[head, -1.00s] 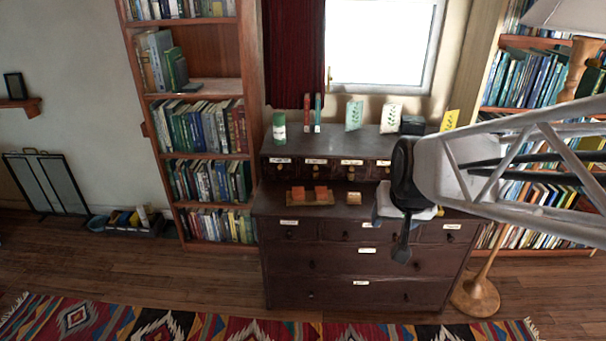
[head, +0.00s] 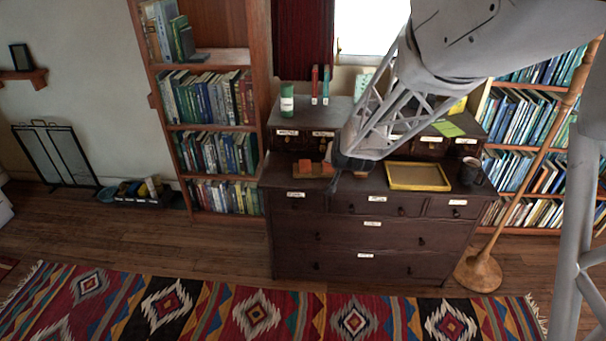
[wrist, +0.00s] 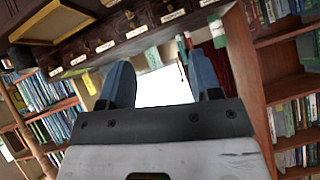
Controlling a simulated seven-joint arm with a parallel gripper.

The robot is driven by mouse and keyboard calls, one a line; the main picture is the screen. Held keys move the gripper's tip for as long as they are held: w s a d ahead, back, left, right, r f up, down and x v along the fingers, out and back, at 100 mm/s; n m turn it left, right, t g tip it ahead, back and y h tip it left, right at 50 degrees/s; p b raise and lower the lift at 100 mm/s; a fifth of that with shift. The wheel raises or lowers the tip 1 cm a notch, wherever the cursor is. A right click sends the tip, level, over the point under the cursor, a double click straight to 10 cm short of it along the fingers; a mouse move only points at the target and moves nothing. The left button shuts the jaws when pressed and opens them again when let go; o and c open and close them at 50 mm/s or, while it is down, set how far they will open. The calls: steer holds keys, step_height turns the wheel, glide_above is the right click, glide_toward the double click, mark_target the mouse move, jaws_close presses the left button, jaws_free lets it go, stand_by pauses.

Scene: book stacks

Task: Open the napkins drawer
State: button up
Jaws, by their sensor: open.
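A dark wooden dresser (head: 345,250) stands against the wall in the head view. It has a raised row of small drawers at the back and wider drawers below. Each carries a white label too small to read, so I cannot tell which is the napkins drawer. All visible drawers look shut. My gripper (head: 352,163) is mostly hidden by my arm, in front of the small drawer row. In the wrist view my gripper (wrist: 160,62) is open and empty, with two blue fingers apart. The row of labelled small drawers (wrist: 120,38) crosses the top, apart from the fingers.
On the dresser are a yellow tray (head: 418,188), a dark mug (head: 470,170), orange blocks (head: 305,170) and a green can (head: 287,99). A patterned rug (head: 250,312) lies in front.

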steer(key=w+a+f+t, duration=0.2)
steer(key=w+a+f, duration=0.3)
steer(key=w+f, duration=0.35)
steer(key=m+t+h, duration=0.1)
steer(key=m+t, duration=0.1)
steer(key=t, duration=0.2)
glide_above(295, 209)
steer(key=s+d, duration=0.2)
steer(key=s, duration=0.3)
step_height(295, 209, down, 21)
step_height(295, 209, down, 10)
steer(key=s+a+t, duration=0.2)
steer(key=shift+h, duration=0.3)
steer(key=shift+w, duration=3.8)
steer(key=shift+c, duration=0.3)
jaws_close()
